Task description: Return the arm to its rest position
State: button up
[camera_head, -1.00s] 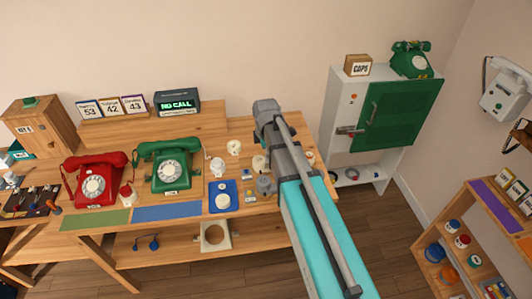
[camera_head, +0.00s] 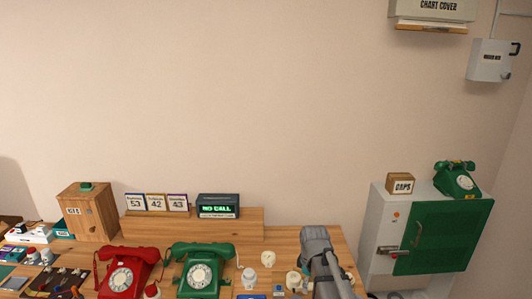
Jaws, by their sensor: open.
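My arm (camera_head: 325,265) rises from the bottom edge, right of centre, over the right end of the wooden desk. Its grey joint and part of a grey link show. The rest of the arm is below the picture. My gripper's fingers do not show, so what is between them cannot be seen.
A red dial phone (camera_head: 129,270) and a green dial phone (camera_head: 202,268) stand on the desk, left of my arm. Small white pieces (camera_head: 249,278) stand close to it. A display reading NO CALL (camera_head: 218,206) sits on the raised shelf. A cabinet (camera_head: 379,233) with a green door stands right.

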jog(key=s+d+m, duration=0.3)
jog(key=s+m, duration=0.7)
jog(key=m, duration=0.2)
jog(key=shift+s, duration=0.3)
